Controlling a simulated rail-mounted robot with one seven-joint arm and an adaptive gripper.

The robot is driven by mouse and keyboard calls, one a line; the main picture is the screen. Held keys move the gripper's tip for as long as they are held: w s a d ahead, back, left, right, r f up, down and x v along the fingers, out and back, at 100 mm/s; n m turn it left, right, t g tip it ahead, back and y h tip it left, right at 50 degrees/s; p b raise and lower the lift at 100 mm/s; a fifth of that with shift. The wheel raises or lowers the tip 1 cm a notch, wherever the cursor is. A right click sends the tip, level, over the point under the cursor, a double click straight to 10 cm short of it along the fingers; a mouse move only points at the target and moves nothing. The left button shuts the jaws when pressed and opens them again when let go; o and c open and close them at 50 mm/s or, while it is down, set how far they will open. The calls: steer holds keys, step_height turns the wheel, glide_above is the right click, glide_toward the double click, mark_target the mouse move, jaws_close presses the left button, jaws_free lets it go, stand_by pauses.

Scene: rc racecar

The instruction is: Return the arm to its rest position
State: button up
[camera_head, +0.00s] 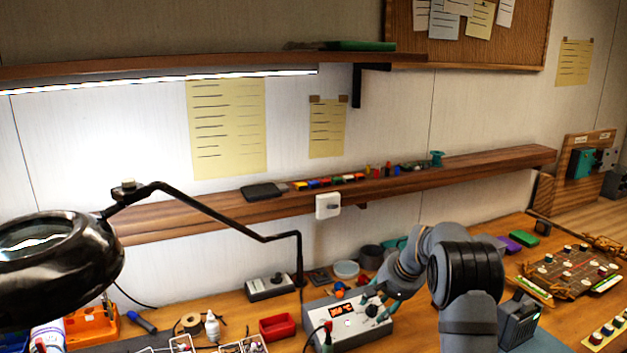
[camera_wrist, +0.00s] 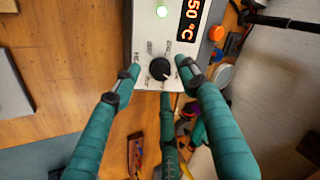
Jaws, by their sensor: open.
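My gripper (camera_head: 378,294) is at the top right of the grey control station (camera_head: 347,325) on the workbench. In the wrist view its teal fingers (camera_wrist: 159,76) are spread apart around the station's black knob (camera_wrist: 159,69), with nothing held between them. I cannot tell whether any fingertip touches the knob or panel. My arm reaches in from the lower right of the head view, bent at the elbow, and hides part of the bench.
A black magnifier lamp (camera_head: 60,250) hangs at the left, its jointed arm reaching to the bench. A red tray (camera_head: 277,327) lies left of the station. A wall shelf (camera_head: 450,170) with small parts runs behind. A racecar-like assembly (camera_head: 570,272) lies at the right.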

steer(key=shift+x, duration=0.9)
steer(key=shift+r+n+p, duration=0.2)
steer(key=shift+n+p, duration=0.1)
steer(key=shift+p, duration=0.35)
steer(key=shift+n+p, duration=0.3)
steer(key=shift+f+n, duration=0.2)
steer(key=shift+n, duration=0.1)
steer(key=shift+f, duration=0.15)
